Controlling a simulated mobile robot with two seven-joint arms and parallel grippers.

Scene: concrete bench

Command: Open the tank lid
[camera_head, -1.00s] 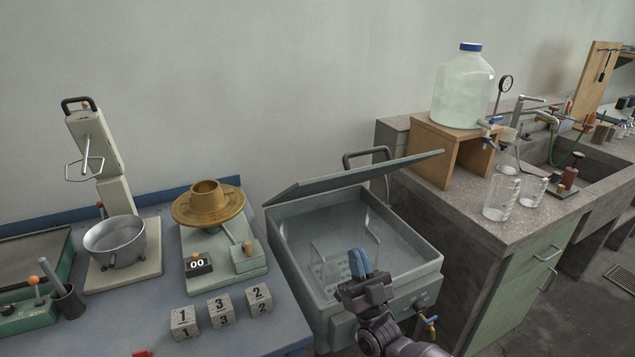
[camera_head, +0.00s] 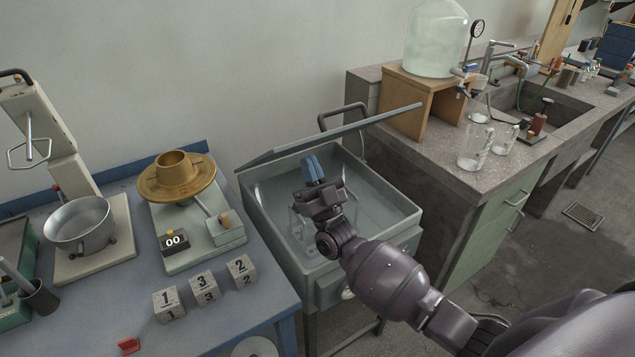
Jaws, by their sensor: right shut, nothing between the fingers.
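The grey tank (camera_head: 396,207) stands between the blue table and the stone bench, with water and a clear rack-like insert inside. Its lid (camera_head: 330,137) is raised along the back edge and tilted up, with a dark loop handle (camera_head: 343,112) behind it. The tank's mouth is uncovered. My right gripper (camera_head: 314,170) is over the tank opening, its blue fingers together and pointing up toward the lid. In the picture the fingertips lie just below the lid's lower edge; I cannot tell whether they touch it. My left gripper is not in view.
On the blue table (camera_head: 200,323) are a scale with a brass dish (camera_head: 177,178), a metal pot (camera_head: 78,224) and several numbered blocks (camera_head: 204,288). The stone bench at right holds beakers (camera_head: 474,147) and a large bottle (camera_head: 436,40) on a wooden stand (camera_head: 409,98). Floor shows at right.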

